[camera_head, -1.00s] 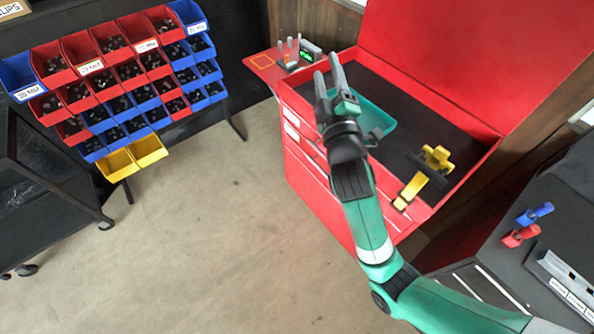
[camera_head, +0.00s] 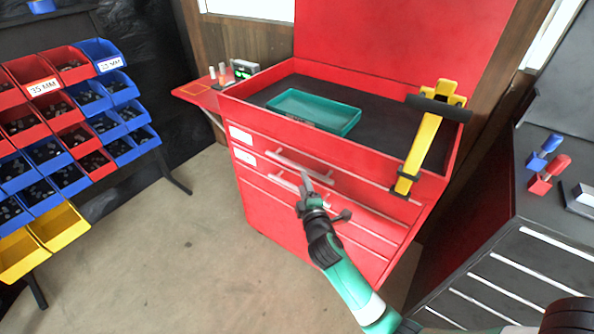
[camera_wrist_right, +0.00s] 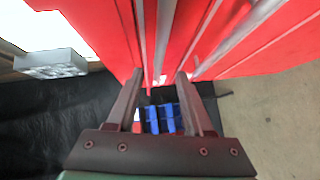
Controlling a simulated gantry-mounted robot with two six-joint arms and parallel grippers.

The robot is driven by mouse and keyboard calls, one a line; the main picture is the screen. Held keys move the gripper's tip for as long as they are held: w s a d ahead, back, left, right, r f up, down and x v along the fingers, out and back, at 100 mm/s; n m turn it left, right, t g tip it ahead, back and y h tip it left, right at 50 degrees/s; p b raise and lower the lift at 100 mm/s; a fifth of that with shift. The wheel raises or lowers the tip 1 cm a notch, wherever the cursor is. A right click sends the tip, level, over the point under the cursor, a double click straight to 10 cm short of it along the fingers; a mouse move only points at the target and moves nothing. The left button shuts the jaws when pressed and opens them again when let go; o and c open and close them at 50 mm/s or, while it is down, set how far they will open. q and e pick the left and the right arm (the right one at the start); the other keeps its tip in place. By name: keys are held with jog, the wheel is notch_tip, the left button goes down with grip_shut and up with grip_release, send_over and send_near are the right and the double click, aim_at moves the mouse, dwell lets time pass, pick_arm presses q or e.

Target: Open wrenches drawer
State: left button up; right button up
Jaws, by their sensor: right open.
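The red tool chest (camera_head: 262,215) stands in the middle of the head view. Its upper drawer (camera_head: 262,146) and the drawer below it (camera_head: 270,172) have pale bar handles and small white labels that I cannot read. Both drawers look closed. My right gripper (camera_head: 305,180) is open and empty in front of the chest, close to the lower of these two handles. In the right wrist view the open fingers (camera_wrist_right: 160,78) point along the red drawer fronts, with pale handle bars near the tips. I cannot tell whether they touch a handle. My left gripper is not in view.
A teal tray (camera_head: 315,108) and a yellow-and-black tool (camera_head: 425,140) are on the chest top. Racked red, blue and yellow bins (camera_head: 60,150) stand at left. A dark cabinet (camera_head: 520,260) stands at right. The floor (camera_head: 180,260) before the chest is clear.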

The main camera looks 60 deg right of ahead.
aim_at(297, 166)
jog(key=b+x, duration=0.3)
jog(key=x, duration=0.6)
jog(key=shift+f+b, duration=0.15)
jog(key=shift+b, duration=0.25)
jog(key=shift+w+d, duration=0.35)
jog(key=shift+d, duration=0.05)
grip_shut()
dwell(0.3)
